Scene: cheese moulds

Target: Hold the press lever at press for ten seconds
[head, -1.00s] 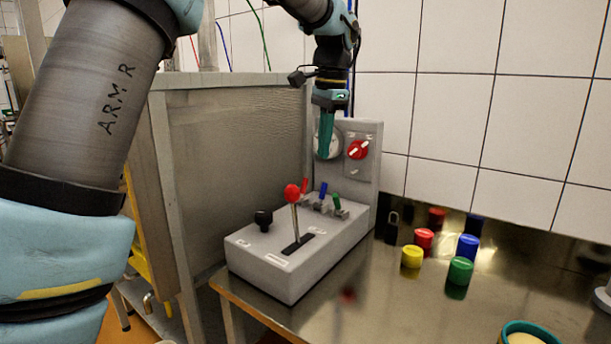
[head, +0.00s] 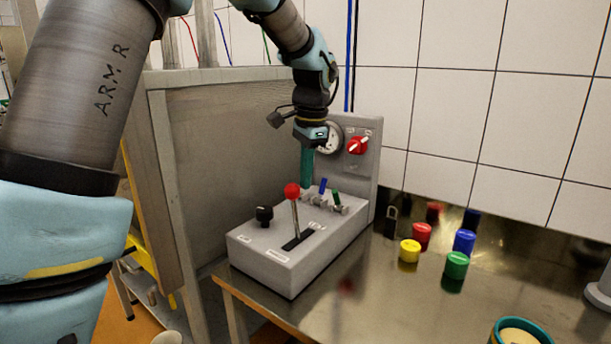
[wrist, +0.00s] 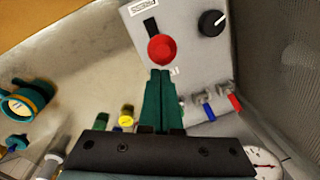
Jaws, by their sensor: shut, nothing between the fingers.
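The press lever has a red ball knob (head: 292,190) on a metal rod rising from a dark slot in the grey press box (head: 265,262). In the wrist view the red knob (wrist: 162,48) covers one end of the slot; a PRESS label (wrist: 144,7) lies beyond the slot's other end. My gripper (head: 306,186) is shut and empty, its teal fingers pointing down just behind the knob. In the wrist view my fingertips (wrist: 160,73) sit right at the knob's near edge; I cannot tell whether they touch it.
A black knob (head: 264,215) and small coloured toggles (head: 336,200) share the box top. Its back panel carries a gauge (head: 329,139) and red rotary switch (head: 358,145). Coloured cylinders (head: 456,264) and a black padlock (head: 391,222) stand to the right. A metal-sided cabinet (head: 230,150) is left.

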